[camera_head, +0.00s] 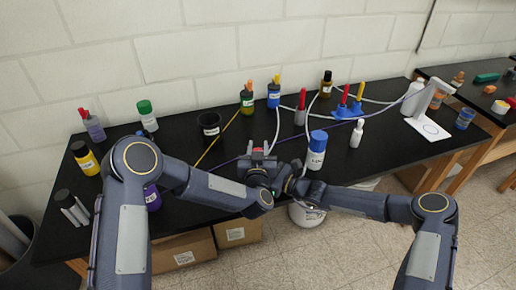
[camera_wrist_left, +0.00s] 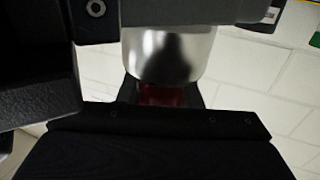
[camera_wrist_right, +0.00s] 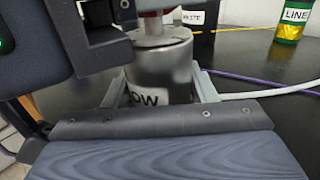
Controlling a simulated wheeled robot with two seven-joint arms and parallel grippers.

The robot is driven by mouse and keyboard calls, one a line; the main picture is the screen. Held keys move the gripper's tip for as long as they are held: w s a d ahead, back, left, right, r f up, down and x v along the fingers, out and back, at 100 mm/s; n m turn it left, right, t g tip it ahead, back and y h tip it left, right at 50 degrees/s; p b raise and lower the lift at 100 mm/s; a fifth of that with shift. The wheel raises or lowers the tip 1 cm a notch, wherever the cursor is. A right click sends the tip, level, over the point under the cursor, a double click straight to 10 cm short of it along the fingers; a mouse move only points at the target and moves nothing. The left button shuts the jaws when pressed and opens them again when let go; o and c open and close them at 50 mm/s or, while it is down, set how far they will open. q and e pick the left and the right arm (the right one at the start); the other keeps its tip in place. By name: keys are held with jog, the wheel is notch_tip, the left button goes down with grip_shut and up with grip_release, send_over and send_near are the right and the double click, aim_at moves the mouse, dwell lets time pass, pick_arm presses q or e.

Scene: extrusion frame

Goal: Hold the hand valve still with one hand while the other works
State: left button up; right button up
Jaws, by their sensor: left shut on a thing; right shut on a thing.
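The hand valve (camera_head: 258,154) stands near the front edge of the black bench, mostly hidden by my grippers in the head view. It has a silver body with a partly covered label ending in "OW" in the right wrist view (camera_wrist_right: 160,66), and a red part. My left gripper (camera_head: 263,174) is shut at the red part; the silver body also shows in the left wrist view (camera_wrist_left: 168,50). My right gripper (camera_head: 294,182) is beside the left one, shut on the silver body. The fingertip contacts are partly hidden.
A blue-capped white bottle (camera_head: 317,150) stands just right of the grippers. A black cup (camera_head: 209,125) and labelled bottles stand behind and left. White and purple cables (camera_head: 230,161) and a yellow one cross the bench (camera_head: 385,150). A white bucket (camera_head: 307,214) is below the front edge.

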pick_arm(q)
jog(key=shift+r+m+h, duration=0.1)
jog(key=shift+m+h, duration=0.2)
jog(key=shift+h, duration=0.1)
